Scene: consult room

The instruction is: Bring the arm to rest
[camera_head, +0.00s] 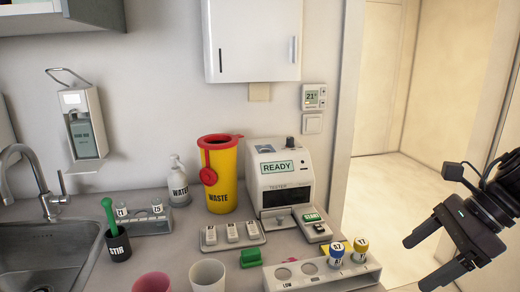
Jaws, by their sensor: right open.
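My right gripper (414,265) is at the right of the head view, its arm coming in from the right edge. Its two dark fingers are apart, pointing left and down, with nothing between them. It is to the right of the white rack (285,286), apart from it, in front of the doorway. My left gripper is not in view.
The counter holds a tester (280,172) reading READY, a yellow waste bin (222,180), a water bottle (179,181), a stir cup (118,245), a pink cup (153,282) and a white cup (207,277). A sink (40,255) is left.

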